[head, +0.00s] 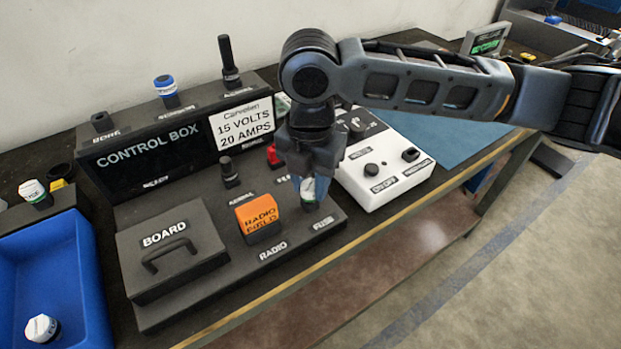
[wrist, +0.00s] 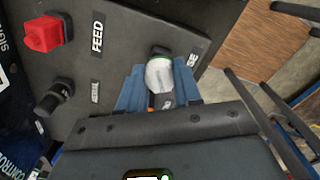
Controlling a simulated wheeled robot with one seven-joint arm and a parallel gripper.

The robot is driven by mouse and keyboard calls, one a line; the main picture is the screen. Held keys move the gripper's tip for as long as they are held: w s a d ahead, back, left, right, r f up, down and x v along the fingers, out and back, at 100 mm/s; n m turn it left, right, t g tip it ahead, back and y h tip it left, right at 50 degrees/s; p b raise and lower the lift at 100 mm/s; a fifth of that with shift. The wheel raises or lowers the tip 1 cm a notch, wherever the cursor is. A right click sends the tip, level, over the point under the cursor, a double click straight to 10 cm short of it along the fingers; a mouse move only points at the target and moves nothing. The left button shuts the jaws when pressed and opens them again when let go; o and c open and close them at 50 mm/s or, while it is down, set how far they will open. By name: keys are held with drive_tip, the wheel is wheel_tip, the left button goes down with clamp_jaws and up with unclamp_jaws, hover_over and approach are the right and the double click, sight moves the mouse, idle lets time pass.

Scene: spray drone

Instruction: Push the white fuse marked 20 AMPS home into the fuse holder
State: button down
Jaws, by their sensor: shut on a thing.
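The white fuse (wrist: 160,76) is between the blue fingertips of my gripper (wrist: 158,88) in the wrist view. In the head view my gripper (head: 311,188) points down and is shut on the fuse (head: 309,197), at the holder place labelled FUSE on the control box's front panel. The fuse has a green band by the panel; its 20 AMPS marking cannot be read here. The fuse holder is mostly hidden under the fuse and fingers, so I cannot tell how deep the fuse sits. The control box sign (head: 241,124) reads 15 VOLTS, 20 AMPS.
An orange RADIO block (head: 257,217) stands just left of my gripper, and a BOARD cover (head: 170,249) with a handle lies further left. A white switch box (head: 382,165) is close on the right. A blue bin (head: 88,270) at far left holds another white fuse (head: 42,328).

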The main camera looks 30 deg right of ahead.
sight(310, 185)
drive_tip(key=shift+f, duration=0.35)
drive_tip(key=c, duration=0.7)
unclamp_jaws()
drive_tip(key=shift+r+b, duration=0.35)
drive_tip(key=shift+r, duration=3.6)
